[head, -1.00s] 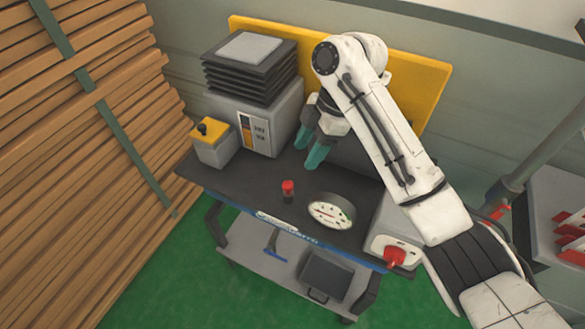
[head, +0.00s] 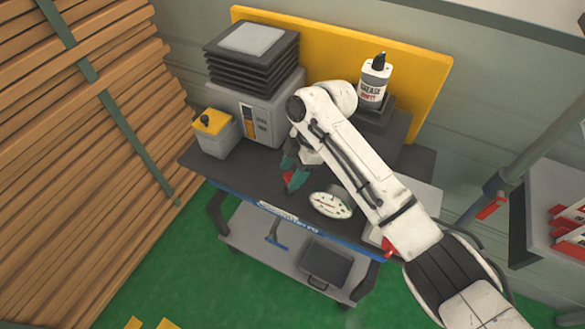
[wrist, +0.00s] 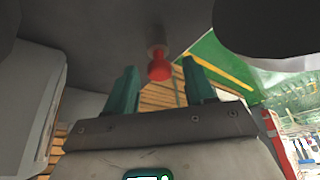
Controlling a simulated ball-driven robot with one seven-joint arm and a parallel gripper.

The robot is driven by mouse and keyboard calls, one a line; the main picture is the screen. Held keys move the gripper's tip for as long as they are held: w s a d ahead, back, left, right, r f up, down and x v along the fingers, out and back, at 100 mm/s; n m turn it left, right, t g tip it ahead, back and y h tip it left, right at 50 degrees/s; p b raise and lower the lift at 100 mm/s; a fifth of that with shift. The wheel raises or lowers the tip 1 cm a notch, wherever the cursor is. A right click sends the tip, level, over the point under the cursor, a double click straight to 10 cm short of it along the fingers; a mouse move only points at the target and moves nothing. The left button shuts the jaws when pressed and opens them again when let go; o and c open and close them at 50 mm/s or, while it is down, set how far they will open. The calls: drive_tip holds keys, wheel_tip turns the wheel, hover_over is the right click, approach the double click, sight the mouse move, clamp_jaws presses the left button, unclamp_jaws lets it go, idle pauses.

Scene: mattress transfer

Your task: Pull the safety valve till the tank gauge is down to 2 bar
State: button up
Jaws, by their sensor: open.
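The safety valve, a small red knob (head: 288,177) on a short stem, stands on the dark cart top, partly hidden by my gripper (head: 293,174) in the head view. In the wrist view the red knob (wrist: 159,69) shows between the two teal fingers of my gripper (wrist: 160,82), which are apart. No contact between fingers and knob is visible. The round white gauge (head: 330,205) lies just right of the valve in the head view. Its needle is too small to read surely.
A grey machine (head: 262,115) with a black bellows stack and a yellow-topped box (head: 214,133) stand left. A grease bottle (head: 374,78) stands at the back by the yellow board (head: 420,70). Stacked planks (head: 80,160) are far left. My arm covers the cart's right part.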

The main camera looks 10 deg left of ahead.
drive_tip(key=shift+c, duration=0.3)
clamp_jaws()
drive_tip(key=shift+r+p, duration=0.5)
drive_tip(key=shift+r, duration=0.45)
drive_tip(key=shift+o, duration=0.3)
unclamp_jaws()
drive_tip(key=shift+f, duration=0.1)
drive_tip(key=b+v, duration=0.2)
drive_tip(key=v, duration=0.8)
drive_tip(key=shift+d+r, duration=0.2)
drive_tip(key=shift+r, duration=0.15)
